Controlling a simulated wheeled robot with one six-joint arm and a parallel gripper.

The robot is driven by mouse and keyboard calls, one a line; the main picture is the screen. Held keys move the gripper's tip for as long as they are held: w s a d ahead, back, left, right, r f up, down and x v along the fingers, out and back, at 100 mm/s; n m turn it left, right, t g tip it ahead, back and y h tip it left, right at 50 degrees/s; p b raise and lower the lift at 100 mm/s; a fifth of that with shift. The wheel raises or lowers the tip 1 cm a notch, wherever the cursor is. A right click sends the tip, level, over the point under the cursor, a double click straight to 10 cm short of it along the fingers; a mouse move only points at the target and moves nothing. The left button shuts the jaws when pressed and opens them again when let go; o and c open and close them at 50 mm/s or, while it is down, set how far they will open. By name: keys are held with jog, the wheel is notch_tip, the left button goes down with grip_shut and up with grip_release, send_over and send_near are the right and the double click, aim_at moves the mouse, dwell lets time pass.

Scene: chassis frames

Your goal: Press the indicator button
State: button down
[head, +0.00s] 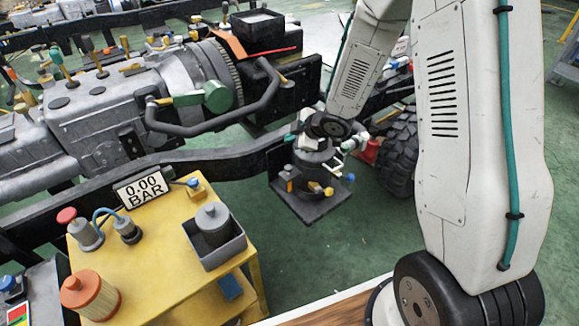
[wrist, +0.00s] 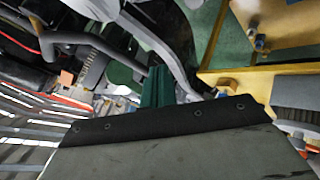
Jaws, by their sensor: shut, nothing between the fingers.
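A small blue knob (head: 192,183) sits on a yellow block beside the white "0.00 BAR" display (head: 144,188). I cannot tell which one is the indicator button. My gripper's green fingers (wrist: 158,72) are together and empty in the wrist view, pointing away from the dark plate in the foreground. In the head view my arm's end hangs in the air right of the cart, apart from both buttons; its fingertips are not clear there.
The yellow cart (head: 165,252) bears an orange ribbed filter (head: 90,297) and a grey bin (head: 213,250) with a canister. A black frame rail (head: 225,160) and engine (head: 100,115) lie behind it. A black tyre (head: 398,155) stands right of my wrist. Green floor shows between.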

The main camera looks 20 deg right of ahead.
dwell(0.3)
send_near(287, 165)
jog(key=shift+w+a+f, duration=0.45)
jog(key=shift+w, duration=0.3)
jog(key=shift+w+a+f, duration=0.45)
jog(key=shift+w, duration=0.3)
jog(key=shift+w+a+f, duration=0.45)
jog(key=shift+w, duration=0.35)
jog(key=shift+s+f, duration=0.1)
jog(key=shift+f, duration=0.3)
jog(key=shift+f, duration=0.65)
dwell(1.0)
dwell(0.3)
jog(key=shift+r, duration=1.1)
jog(key=shift+r, duration=2.5)
